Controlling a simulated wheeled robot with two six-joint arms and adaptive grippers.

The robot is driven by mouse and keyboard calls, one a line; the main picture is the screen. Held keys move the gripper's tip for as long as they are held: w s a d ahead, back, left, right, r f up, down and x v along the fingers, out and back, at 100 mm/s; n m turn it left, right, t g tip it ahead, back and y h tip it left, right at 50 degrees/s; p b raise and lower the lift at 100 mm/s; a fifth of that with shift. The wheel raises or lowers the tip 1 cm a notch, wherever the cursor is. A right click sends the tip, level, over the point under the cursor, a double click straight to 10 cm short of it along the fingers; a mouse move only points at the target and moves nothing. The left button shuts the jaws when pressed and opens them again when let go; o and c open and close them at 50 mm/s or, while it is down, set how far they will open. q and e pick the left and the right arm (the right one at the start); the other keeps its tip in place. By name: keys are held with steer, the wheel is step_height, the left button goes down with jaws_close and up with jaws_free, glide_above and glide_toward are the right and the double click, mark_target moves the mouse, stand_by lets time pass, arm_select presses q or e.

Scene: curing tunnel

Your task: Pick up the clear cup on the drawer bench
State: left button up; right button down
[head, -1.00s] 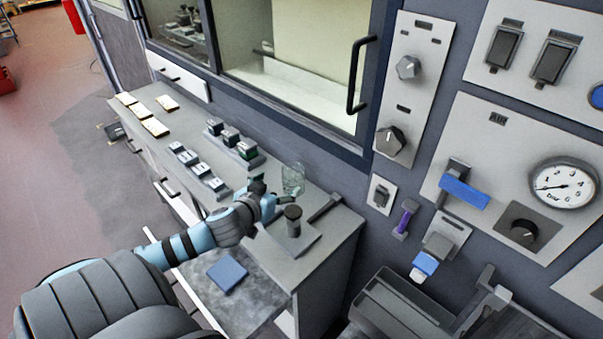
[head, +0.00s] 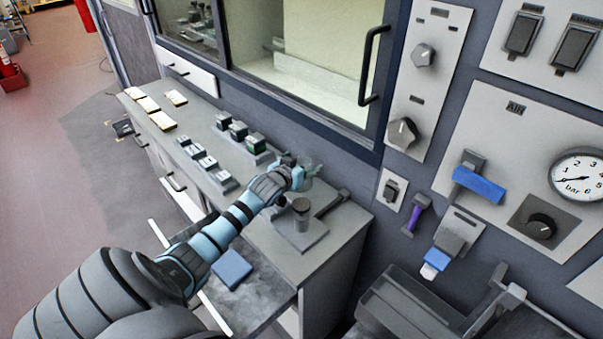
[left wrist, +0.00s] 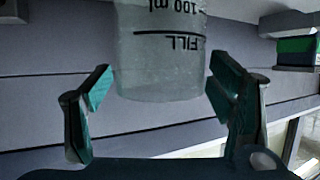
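The clear cup (head: 313,168) stands on the grey drawer bench (head: 345,232), near the wall below the window; my left gripper partly hides it. In the left wrist view the cup (left wrist: 160,60) shows "100 ml" and "FILL" marks. My left gripper (head: 297,176) is at the cup. In the left wrist view its fingers (left wrist: 158,88) are spread on either side of the cup, with a small gap visible on each side. My right gripper is not in view.
A dark knobbed post on a base plate (head: 301,215) stands just in front of the cup. Small blocks in racks (head: 240,137) and gold bars (head: 148,104) lie to the left. An open drawer (head: 250,296) below holds a blue pad (head: 232,270).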

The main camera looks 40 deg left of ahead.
arm_select(q)
steer(key=c, duration=0.9)
